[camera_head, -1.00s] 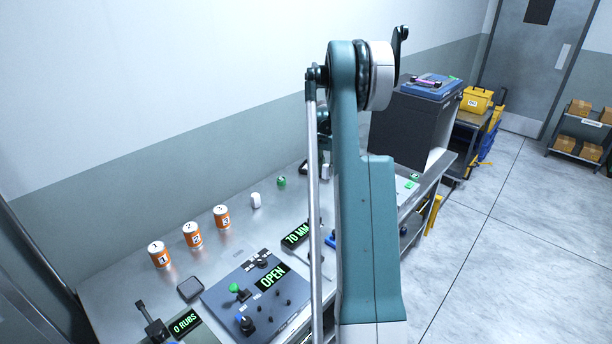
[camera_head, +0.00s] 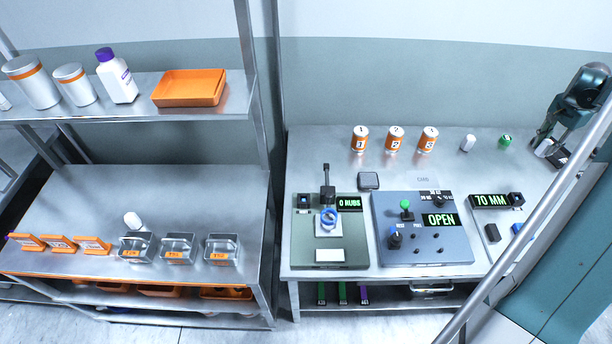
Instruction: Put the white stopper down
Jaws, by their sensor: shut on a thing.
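My gripper (camera_head: 543,143) is at the far right of the bench, low over its top, with my arm coming in from the right edge. It is shut on a small white piece (camera_head: 543,149), which looks like the white stopper. The fingers partly cover it, and I cannot tell whether it touches the bench. Another white rounded piece (camera_head: 468,143) stands on the bench left of a small green piece (camera_head: 505,141), both to the left of my gripper. A third white piece (camera_head: 133,221) is on the left rack.
Several orange numbered cans, including can 1 (camera_head: 360,139), stand along the back of the metal bench (camera_head: 310,160). A blue-grey panel reading OPEN (camera_head: 440,250), a rub tester (camera_head: 330,245) and a 70 MM display (camera_head: 490,201) fill the front. A dark block (camera_head: 559,156) is beside my gripper.

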